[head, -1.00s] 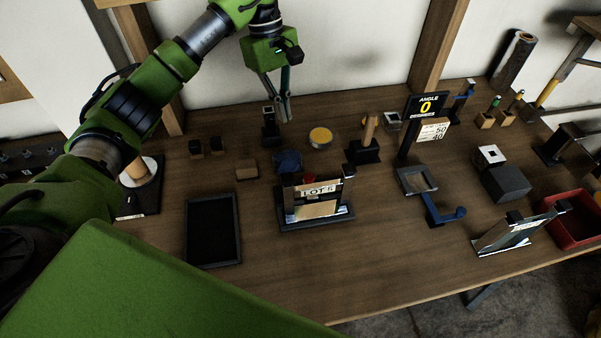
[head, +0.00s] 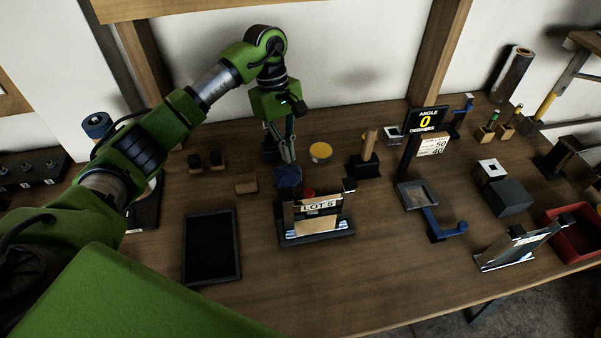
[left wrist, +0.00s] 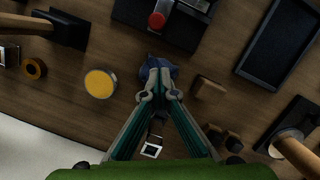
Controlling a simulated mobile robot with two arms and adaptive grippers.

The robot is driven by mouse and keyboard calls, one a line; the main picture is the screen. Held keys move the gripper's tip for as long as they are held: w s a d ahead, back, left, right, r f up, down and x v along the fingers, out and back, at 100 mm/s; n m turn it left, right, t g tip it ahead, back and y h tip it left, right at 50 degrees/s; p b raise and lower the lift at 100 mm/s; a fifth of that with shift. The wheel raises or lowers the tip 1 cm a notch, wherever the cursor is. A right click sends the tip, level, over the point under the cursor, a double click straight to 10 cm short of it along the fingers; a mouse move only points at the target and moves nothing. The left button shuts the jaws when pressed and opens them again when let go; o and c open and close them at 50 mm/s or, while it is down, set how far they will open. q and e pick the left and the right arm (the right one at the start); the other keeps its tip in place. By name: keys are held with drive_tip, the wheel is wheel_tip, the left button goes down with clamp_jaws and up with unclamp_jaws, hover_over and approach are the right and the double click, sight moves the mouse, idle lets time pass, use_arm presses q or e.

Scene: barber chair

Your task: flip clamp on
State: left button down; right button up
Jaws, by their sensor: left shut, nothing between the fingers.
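No part is labelled as a clamp, and I cannot tell for certain which thing it is. A stand marked LOT 5 (head: 318,230) sits mid-table, with a red knob (head: 309,191) just behind its plate. The red knob also shows at the top of the left wrist view (left wrist: 156,20). A small dark blue object (head: 287,178) lies behind the stand. My left gripper (head: 290,160) points down over it, shut and empty. In the left wrist view its fingertips (left wrist: 158,92) hide part of the blue object; contact cannot be told. My right gripper is out of view.
A yellow-topped round tin (head: 320,152) stands right of the left gripper, and a small wooden block (head: 245,183) left. A black tray (head: 212,268) lies front left. An angle display (head: 428,119), a blue-handled crank (head: 447,231) and a red bin (head: 572,238) are to the right.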

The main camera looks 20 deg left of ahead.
use_arm(q)
drive_tip(key=p+x, duration=0.1)
drive_tip(key=x, duration=0.2)
drive_tip(key=shift+s+d+f, duration=0.15)
drive_tip(key=shift+f, duration=0.2)
drive_tip(key=d, duration=0.1)
drive_tip(key=s+d+f+p, duration=0.1)
drive_tip(key=shift+s+d+p, duration=0.2)
drive_tip(key=shift+d+p, duration=0.1)
drive_tip(key=shift+d, duration=0.1)
drive_tip(key=shift+s+d, duration=0.2)
drive_tip(key=shift+d, duration=0.15)
drive_tip(key=shift+f, duration=0.1)
